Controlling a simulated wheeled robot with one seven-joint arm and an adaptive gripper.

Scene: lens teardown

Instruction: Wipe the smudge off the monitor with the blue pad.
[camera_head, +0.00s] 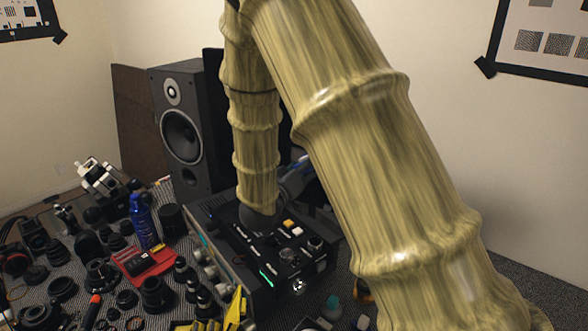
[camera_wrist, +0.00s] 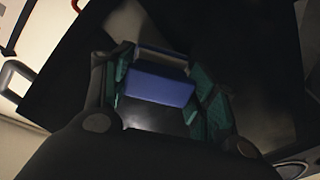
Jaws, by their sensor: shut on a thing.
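My gripper (camera_wrist: 163,77) is shut on the blue pad (camera_wrist: 160,88), which sits between its green-lined fingers in the wrist view. Beyond the pad is the dark face of the monitor (camera_wrist: 225,45); I cannot tell if the pad touches it. A faint greyish patch (camera_wrist: 268,125) shows on the dark surface to the right of the fingers; I cannot tell if it is the smudge or a reflection. In the head view my arm covers most of the monitor (camera_head: 213,85), leaving a dark strip of it in sight.
A tall speaker (camera_head: 182,130) stands left of the monitor. A black control box (camera_head: 275,265) with buttons lies in front. The wall is behind.

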